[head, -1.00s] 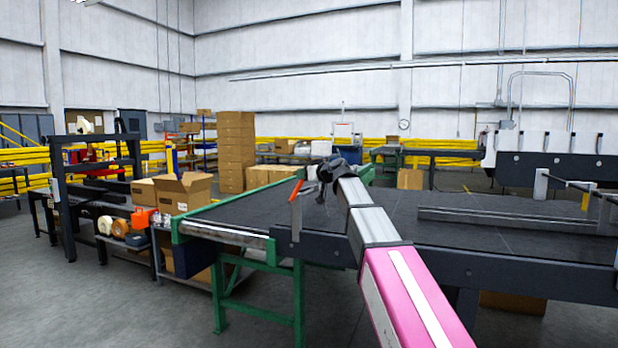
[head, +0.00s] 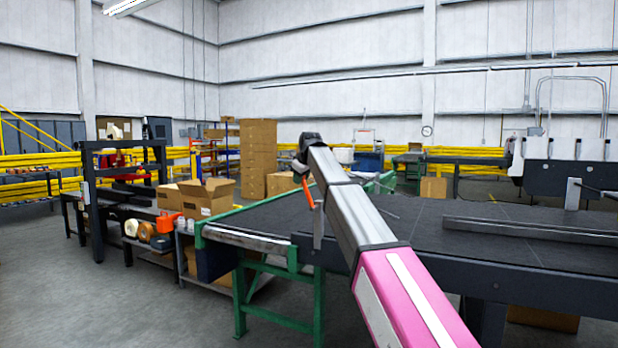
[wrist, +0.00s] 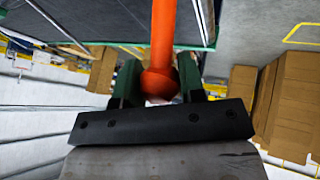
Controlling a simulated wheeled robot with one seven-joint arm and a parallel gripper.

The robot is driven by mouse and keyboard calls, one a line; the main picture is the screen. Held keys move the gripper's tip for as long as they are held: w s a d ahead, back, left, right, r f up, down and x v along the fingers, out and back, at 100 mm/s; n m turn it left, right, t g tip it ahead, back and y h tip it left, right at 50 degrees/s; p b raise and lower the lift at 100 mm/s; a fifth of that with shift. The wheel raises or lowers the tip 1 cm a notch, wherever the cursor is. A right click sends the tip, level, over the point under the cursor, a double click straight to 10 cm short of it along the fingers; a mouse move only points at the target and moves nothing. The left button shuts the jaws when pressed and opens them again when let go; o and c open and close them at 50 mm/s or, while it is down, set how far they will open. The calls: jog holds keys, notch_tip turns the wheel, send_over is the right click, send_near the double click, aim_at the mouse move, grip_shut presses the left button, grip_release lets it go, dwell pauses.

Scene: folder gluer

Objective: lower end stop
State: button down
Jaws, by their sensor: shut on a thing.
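The end stop's orange lever handle (head: 308,191) stands at the near left corner of the dark conveyor table, its top leaning left, above a grey upright plate (head: 318,226). My gripper (head: 302,168) is at the handle's upper end, partly hidden by my arm. In the wrist view the orange handle (wrist: 163,40) passes with its rounded end between the two dark green jaws of my gripper (wrist: 160,84), which is shut on it. I cannot tell the height of the stop itself.
The dark conveyor table (head: 400,225) stretches right, with a long grey rail (head: 530,231) on it. A green frame (head: 280,318) supports its left end. An open cardboard box (head: 208,197) and tape rolls (head: 147,232) are on the left bench. Grey floor is clear at front left.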

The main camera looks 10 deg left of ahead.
jog(key=shift+w+a+f+n+g+h, duration=0.15)
jog(key=shift+w+a+f+g+h, duration=0.1)
jog(key=shift+a+f+h, duration=0.25)
jog(key=shift+w+a+f+n+g+h, duration=0.1)
jog(key=shift+w+a+f+g+h, duration=0.15)
jog(key=shift+a+h, duration=0.4)
jog(key=shift+w+a+f+n+g+h, duration=0.2)
jog(key=shift+a+f+h, duration=0.25)
jog(key=shift+a+h, duration=0.15)
jog(key=c, duration=0.7)
grip_release()
jog(key=v, duration=1)
jog(key=shift+s+r, duration=0.2)
jog(key=shift+r, duration=0.15)
jog(key=shift+s, duration=0.1)
